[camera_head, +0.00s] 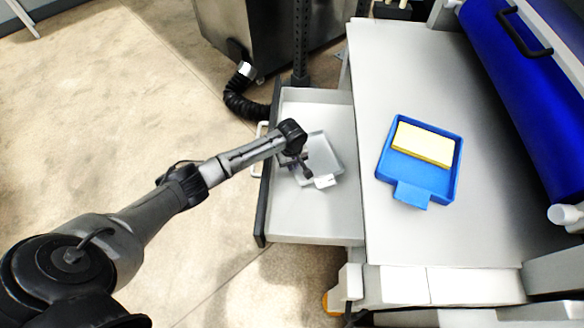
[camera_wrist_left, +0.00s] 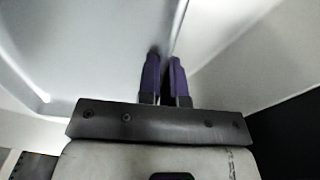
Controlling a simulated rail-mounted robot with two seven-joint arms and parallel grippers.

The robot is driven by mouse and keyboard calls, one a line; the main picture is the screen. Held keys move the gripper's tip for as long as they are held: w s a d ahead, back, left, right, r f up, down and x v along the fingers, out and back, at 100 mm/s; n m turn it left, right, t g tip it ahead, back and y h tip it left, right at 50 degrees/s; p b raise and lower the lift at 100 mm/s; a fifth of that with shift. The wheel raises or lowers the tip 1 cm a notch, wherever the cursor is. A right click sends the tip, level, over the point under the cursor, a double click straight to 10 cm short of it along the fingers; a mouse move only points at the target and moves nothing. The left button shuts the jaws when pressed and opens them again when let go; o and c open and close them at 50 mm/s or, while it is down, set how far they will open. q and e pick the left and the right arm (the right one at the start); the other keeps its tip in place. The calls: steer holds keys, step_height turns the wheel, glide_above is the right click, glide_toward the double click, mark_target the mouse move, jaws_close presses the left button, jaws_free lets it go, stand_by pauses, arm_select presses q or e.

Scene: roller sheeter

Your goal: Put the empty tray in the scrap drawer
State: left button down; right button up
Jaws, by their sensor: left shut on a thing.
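The empty grey tray (camera_head: 325,152) is inside the outline of the open scrap drawer (camera_head: 300,225), slightly turned, with a pale tab at its near side. I cannot tell whether it touches the drawer floor. My left gripper (camera_head: 305,172) reaches down into the drawer from the left and is shut on the tray's left side wall. In the left wrist view the purple fingers (camera_wrist_left: 166,75) are close together on the thin edge of the tray (camera_wrist_left: 90,40). My arm hides part of the tray's far left corner. My right gripper is not in view.
A white worktop (camera_head: 400,70) lies right of the drawer. On it a blue tray (camera_head: 385,165) holds a yellow block (camera_head: 424,143). A blue roller (camera_head: 520,90) stands at the right. A black post (camera_head: 301,40) and ribbed hose (camera_head: 240,100) are behind the drawer.

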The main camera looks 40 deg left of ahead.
arm_select(q)
steer(key=shift+f, duration=0.95)
steer(key=shift+r, duration=0.1)
steer(key=c, duration=1.7)
jaws_free()
steer(key=shift+f, duration=0.25)
steer(key=shift+c, duration=0.2)
steer(key=o, duration=0.5)
steer(key=shift+c, duration=0.2)
